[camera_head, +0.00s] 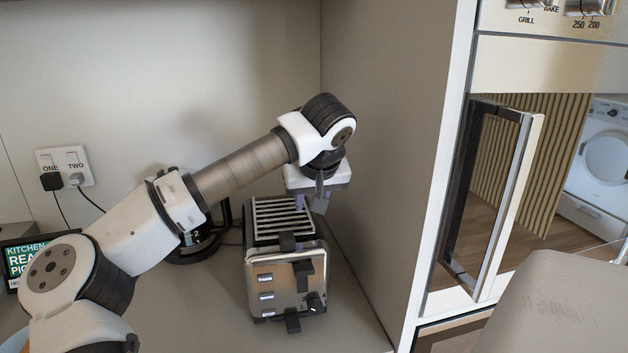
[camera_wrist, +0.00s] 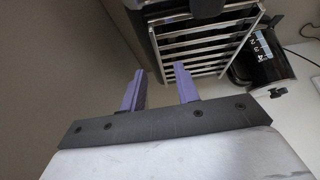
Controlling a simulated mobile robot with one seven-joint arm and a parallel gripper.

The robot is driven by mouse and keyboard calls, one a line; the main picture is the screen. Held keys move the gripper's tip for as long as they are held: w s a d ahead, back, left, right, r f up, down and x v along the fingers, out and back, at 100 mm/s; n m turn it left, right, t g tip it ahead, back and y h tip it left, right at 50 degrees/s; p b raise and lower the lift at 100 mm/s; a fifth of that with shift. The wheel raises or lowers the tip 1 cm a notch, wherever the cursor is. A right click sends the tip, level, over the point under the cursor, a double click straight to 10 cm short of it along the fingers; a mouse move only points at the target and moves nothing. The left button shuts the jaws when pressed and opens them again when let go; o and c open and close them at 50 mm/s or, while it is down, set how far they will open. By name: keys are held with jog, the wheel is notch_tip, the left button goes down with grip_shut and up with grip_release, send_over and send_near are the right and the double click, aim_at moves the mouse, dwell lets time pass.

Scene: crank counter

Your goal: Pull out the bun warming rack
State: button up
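A silver and black toaster (camera_head: 287,278) stands on the counter against the side wall. The bun warming rack (camera_head: 275,222), a grille of parallel metal bars, lies on top of it. In the wrist view the rack (camera_wrist: 205,43) is at the top, with a dark block beyond it. My gripper (camera_head: 310,200) is at the rear right end of the rack in the head view. Its two purple fingers (camera_wrist: 158,80) are apart with nothing between them, beside the rack's edge. I cannot tell whether a finger touches the rack.
A coffee pot (camera_head: 197,247) stands left of the toaster, partly behind my arm. A side wall (camera_head: 375,150) is close on the right. Sockets with cords (camera_head: 65,168) are on the back wall. An oven with a large door handle (camera_head: 505,205) is beyond the side wall.

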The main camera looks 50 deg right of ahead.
jog(key=shift+x, duration=1.3)
jog(key=shift+c, duration=0.2)
grip_shut()
jog(key=c, duration=0.6)
grip_release()
jog(key=shift+r+p, duration=0.7)
jog(key=shift+p, duration=0.05)
grip_shut()
jog(key=shift+r+p, duration=2.55)
jog(key=shift+r, duration=0.4)
